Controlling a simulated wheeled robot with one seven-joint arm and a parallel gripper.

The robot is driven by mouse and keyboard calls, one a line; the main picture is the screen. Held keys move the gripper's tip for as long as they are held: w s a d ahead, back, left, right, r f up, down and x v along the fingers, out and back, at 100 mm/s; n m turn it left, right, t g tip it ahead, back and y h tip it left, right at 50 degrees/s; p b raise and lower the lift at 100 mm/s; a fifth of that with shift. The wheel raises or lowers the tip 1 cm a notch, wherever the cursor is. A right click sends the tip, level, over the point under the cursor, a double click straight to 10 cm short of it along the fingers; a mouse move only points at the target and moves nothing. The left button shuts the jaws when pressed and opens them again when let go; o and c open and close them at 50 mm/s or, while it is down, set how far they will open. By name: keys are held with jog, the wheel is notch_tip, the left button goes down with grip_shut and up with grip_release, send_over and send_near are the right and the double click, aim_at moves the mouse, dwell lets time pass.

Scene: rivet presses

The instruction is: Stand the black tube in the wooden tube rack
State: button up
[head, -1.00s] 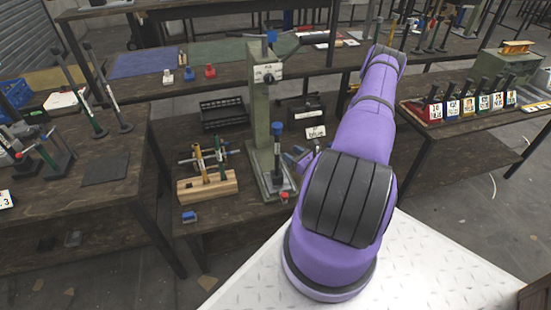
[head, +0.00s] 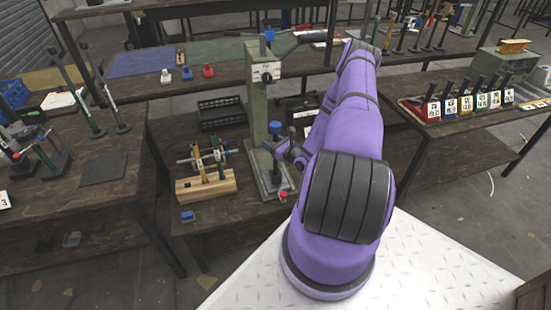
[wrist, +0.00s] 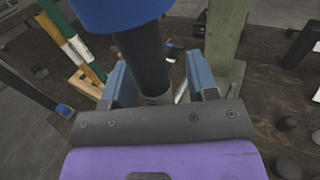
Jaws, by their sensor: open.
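The black tube (head: 277,152) with a blue top stands upright on the base of the green press (head: 262,110), in front of its column. In the wrist view the tube (wrist: 146,58) is between the blue jaws of my open gripper (wrist: 158,78), with its wide blue top (wrist: 115,12) above them. I cannot tell whether a jaw touches it. In the head view my gripper (head: 287,150) is at the right of the tube, partly hidden by my arm. The wooden tube rack (head: 207,187) sits left of the press and holds several tubes.
A small blue block (head: 188,216) lies in front of the rack, and a red piece (head: 283,196) is near the press base. A black crate (head: 222,112) is behind the rack. The left table (head: 60,205) holds several tubes on stands.

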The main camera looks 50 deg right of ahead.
grip_shut()
